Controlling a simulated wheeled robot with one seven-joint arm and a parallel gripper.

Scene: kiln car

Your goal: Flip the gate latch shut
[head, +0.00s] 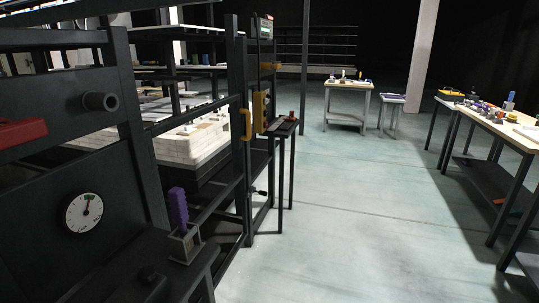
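A dark metal-framed gate (238,150) stands left of centre, with its upright posts close together. A yellow handle-like piece (247,125) is on the nearer post, and a larger yellow piece (259,111) is just right of it. A small dark lever with a knob (258,192) sticks out lower on the frame. I cannot tell which of these is the gate latch, or whether the latch is open or shut. My gripper is not in view.
Close on the left are a dark panel with a round dial (83,212) and a red bar (22,133). A purple block (178,207) stands in a small holder below. A narrow dark stand (284,127) is beside the gate. Worktables (348,86) stand right and back. The middle floor (345,200) is clear.

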